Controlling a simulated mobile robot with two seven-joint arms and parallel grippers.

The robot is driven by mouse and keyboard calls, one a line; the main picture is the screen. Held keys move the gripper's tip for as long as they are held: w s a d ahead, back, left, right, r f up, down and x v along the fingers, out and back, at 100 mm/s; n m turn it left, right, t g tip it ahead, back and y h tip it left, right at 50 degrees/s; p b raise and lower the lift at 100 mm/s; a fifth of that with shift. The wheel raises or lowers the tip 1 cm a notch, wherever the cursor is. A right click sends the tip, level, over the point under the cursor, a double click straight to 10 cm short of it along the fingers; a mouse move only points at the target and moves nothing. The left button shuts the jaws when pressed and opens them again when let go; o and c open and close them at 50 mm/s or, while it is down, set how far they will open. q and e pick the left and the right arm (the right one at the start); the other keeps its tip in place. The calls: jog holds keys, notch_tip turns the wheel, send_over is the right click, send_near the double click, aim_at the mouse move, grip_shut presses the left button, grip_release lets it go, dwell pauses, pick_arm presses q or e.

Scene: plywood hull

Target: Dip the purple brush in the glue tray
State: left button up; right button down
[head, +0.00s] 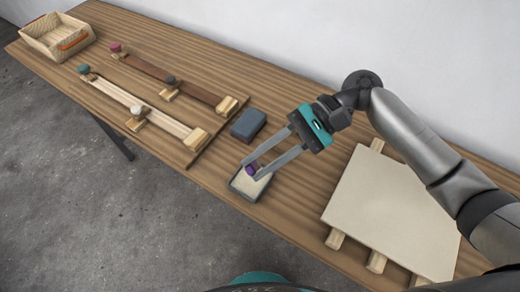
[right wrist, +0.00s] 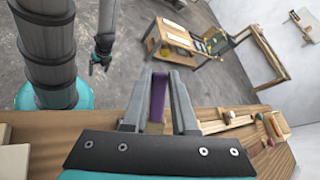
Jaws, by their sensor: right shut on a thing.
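My right gripper (head: 251,171) is shut on the purple brush (head: 252,169), with one finger on each side. In the right wrist view the brush (right wrist: 157,97) is a purple upright piece between the two fingers. The glue tray (head: 243,196) is a small grey-rimmed tray with a pale inside near the table's front edge. In the head view the brush overlaps the tray's far part; its lower end is hidden, so I cannot tell whether it touches the glue. My left gripper (right wrist: 99,62) shows small beside my column in the right wrist view, away from the table.
A dark blue block (head: 248,124) lies just behind the tray. A pale board (head: 385,210) on wooden strips lies to the right. Two long strips with knobs, one brown (head: 165,74) and one pale (head: 115,94), lie left. A wooden crate (head: 57,38) stands far left.

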jog(key=shift+w+a+m+t+y, duration=0.1)
jog(key=shift+a+m+t+y, duration=0.15)
jog(key=shift+m+y, duration=0.45)
jog(key=shift+w+f+t, duration=0.1)
jog(key=shift+t, duration=0.15)
notch_tip(320, 180, down, 6)
jog(key=b, duration=0.7)
jog(key=shift+f+b, duration=0.4)
jog(key=shift+f, duration=0.05)
dwell(0.4)
dwell(0.5)
notch_tip(320, 180, up, 7)
jog(key=p, duration=0.8)
jog(key=shift+r+p, duration=0.1)
jog(key=shift+p, duration=0.2)
dwell(0.4)
